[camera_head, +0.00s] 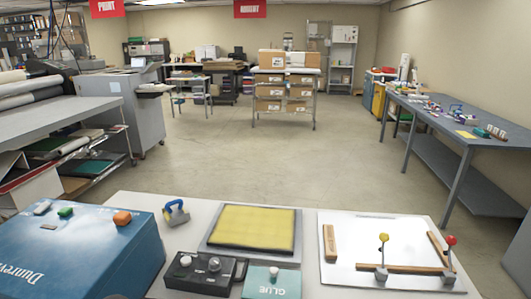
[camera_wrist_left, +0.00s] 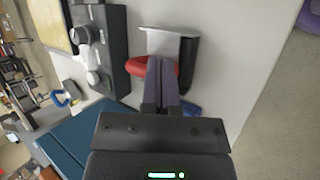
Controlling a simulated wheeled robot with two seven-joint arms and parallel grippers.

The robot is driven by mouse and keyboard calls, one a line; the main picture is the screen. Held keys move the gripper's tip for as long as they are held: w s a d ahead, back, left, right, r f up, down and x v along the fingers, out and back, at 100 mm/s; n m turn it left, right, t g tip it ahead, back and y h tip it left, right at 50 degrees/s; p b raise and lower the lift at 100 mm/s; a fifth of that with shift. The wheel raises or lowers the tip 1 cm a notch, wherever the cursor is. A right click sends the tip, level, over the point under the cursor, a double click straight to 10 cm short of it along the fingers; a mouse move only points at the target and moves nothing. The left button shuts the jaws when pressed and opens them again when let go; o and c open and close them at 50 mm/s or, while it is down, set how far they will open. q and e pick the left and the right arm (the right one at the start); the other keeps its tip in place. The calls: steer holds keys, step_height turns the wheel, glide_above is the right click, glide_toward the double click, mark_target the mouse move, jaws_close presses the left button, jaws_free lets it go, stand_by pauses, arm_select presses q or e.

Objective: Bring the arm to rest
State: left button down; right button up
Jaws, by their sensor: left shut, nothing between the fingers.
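My left gripper (camera_wrist_left: 161,62) shows in the left wrist view, pointing down toward the white tabletop (camera_wrist_left: 215,60). Its two grey fingers are pressed together and empty. The fingertips are over or beside a red oval part (camera_wrist_left: 165,67) in front of a silver plate with a dark block (camera_wrist_left: 180,45). I cannot tell whether they touch. In the head view neither gripper shows, and my right gripper is in no view.
In the head view, the table holds a blue box (camera_head: 75,255) with small pieces on top, a dark knobbed unit (camera_head: 195,275), a yellow pad (camera_head: 252,228), a GLUE box (camera_head: 272,283) and a white board (camera_head: 350,235) with ball-topped levers. The floor (camera_head: 240,150) beyond is clear.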

arm_select(q)
steer(key=s+d+m, duration=0.1)
steer(key=s+d+f+m, duration=0.1)
steer(key=s, duration=0.1)
steer(key=s+d+f+m+g, duration=0.1)
steer(key=s+m, duration=0.1)
steer(key=shift+d, duration=0.25)
steer(key=s+r+m+g+y, duration=0.1)
steer(key=s+r+m+y, duration=0.15)
steer(key=s+m, duration=0.55)
steer(key=s+r+m+y, duration=0.2)
steer(key=s+m+y, duration=0.15)
steer(key=s, duration=0.85)
step_height(320, 180, down, 23)
steer(key=s+g+b, duration=0.2)
steer(key=b, duration=0.3)
steer(key=s+a+f+m+g+b, duration=0.1)
steer(key=s+a+f+b, duration=0.2)
steer(key=s+f, duration=0.9)
step_height(320, 180, down, 2)
steer(key=shift+s+f+h, duration=0.1)
steer(key=shift+s+h, duration=0.15)
steer(key=shift+h, duration=0.05)
steer(key=shift+a, duration=0.1)
